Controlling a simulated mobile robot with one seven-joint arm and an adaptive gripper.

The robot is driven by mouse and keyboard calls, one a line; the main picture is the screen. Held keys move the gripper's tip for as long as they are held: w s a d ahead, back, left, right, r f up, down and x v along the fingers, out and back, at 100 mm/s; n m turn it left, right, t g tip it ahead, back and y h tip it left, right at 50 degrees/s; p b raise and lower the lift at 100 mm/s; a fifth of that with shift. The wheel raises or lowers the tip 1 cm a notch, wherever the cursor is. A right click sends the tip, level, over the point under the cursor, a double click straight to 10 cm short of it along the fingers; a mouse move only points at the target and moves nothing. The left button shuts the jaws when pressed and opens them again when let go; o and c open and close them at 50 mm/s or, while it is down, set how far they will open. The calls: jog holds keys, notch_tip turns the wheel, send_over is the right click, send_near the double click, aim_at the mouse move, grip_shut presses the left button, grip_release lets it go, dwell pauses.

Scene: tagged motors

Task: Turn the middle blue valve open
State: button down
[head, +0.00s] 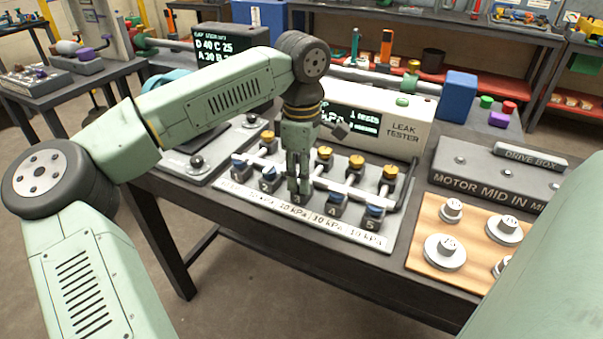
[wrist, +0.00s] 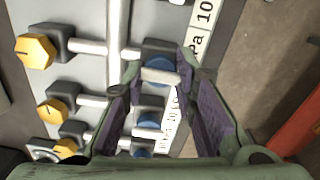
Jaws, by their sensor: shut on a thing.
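The middle blue valve is station 3 in the row on the leak tester's grey plate. In the head view my gripper (head: 299,184) points down over it and hides its knob; the dark block numbered 3 (head: 297,199) shows below the fingers. In the wrist view the blue valve (wrist: 161,66) with its pale handle bar lies between the two fingertips of my gripper (wrist: 160,70). The fingers are shut on the valve, one on each side. How far it is turned cannot be told.
Blue valves 2 (head: 268,172) and 4 (head: 337,198) stand close on either side. Yellow knobs (head: 357,162) line the pipe behind. The leak tester box (head: 404,132) stands behind them. A wooden board (head: 425,240) with round weights lies to the right.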

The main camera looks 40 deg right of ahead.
jog(key=c, duration=1.3)
grip_release()
notch_tip(320, 180, up, 12)
